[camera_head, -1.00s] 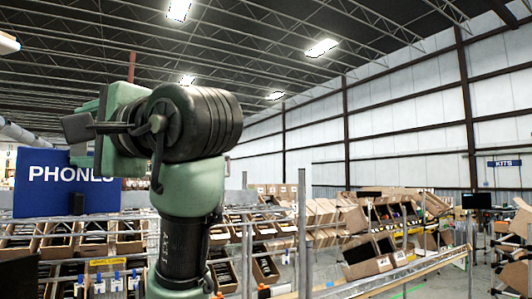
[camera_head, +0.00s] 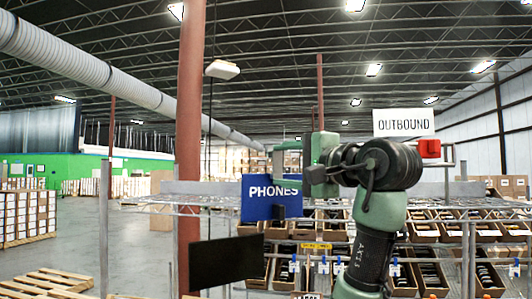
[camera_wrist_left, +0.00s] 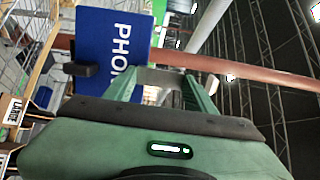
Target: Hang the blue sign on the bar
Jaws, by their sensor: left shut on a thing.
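The blue sign (camera_head: 258,208), with white letters reading PHONES, is held up in the air, roughly upright, in the head view. It also shows in the left wrist view (camera_wrist_left: 105,30), beyond my gripper. My right gripper is not in view.
A white OUTBOUND sign (camera_head: 404,122) shows above my arm, near a red block (camera_head: 430,148). Tilted cartons (camera_head: 425,270) fill the rack at right. A dark panel (camera_head: 226,262) stands below the sign. A red column (camera_head: 190,120) rises left; open floor (camera_head: 80,250) lies beyond.

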